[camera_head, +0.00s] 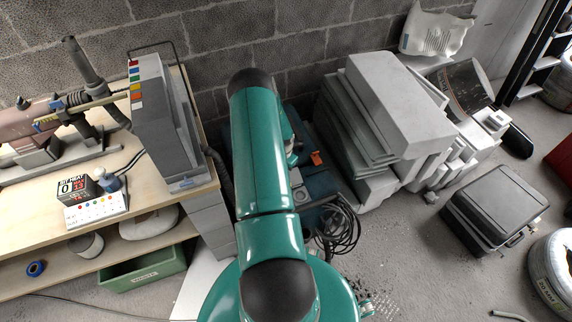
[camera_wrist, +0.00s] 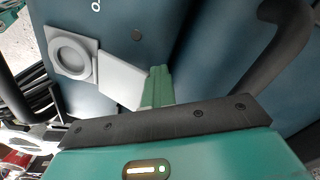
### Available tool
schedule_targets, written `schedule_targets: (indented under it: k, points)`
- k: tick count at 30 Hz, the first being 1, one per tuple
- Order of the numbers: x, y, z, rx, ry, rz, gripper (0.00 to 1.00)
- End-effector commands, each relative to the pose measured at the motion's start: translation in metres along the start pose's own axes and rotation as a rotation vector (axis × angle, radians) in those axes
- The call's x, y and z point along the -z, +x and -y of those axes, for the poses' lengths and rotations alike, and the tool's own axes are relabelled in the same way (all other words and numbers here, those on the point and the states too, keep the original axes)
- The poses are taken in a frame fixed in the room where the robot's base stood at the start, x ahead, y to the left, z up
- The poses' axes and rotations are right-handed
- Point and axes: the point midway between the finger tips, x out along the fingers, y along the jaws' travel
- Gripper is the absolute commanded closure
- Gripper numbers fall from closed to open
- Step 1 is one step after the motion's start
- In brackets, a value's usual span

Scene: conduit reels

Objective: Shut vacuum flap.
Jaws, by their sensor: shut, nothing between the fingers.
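The vacuum (camera_wrist: 200,45) is a dark blue body filling much of the wrist view. In the head view the vacuum (camera_head: 318,188) stands on the floor, partly hidden behind my arm. A light grey square plate with a round port (camera_wrist: 72,53) is on its side. A plain grey flap (camera_wrist: 122,80) sticks out beside the port, which is uncovered. My gripper (camera_wrist: 160,74) has its green fingers together and empty, right by the flap's right edge. I cannot tell whether they touch. In the head view my arm hides the gripper's fingertips.
A thick black hose or handle (camera_wrist: 268,55) curves at the right of the wrist view. Black cables (camera_head: 338,228) lie beside the vacuum. Stacked grey slabs (camera_head: 385,115) stand close on its right, and a workbench (camera_head: 160,192) on the left.

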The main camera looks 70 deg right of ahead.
Motion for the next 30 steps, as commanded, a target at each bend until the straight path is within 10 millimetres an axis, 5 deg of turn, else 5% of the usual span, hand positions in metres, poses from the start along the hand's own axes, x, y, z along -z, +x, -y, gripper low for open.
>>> schedule_targets:
  k: [1, 30]
  points:
    - [-0.007, 0.009, -0.019, -0.028, 0.007, 0.021, 1.00]
    - [-0.020, 0.008, -0.042, -0.027, 0.007, 0.019, 1.00]
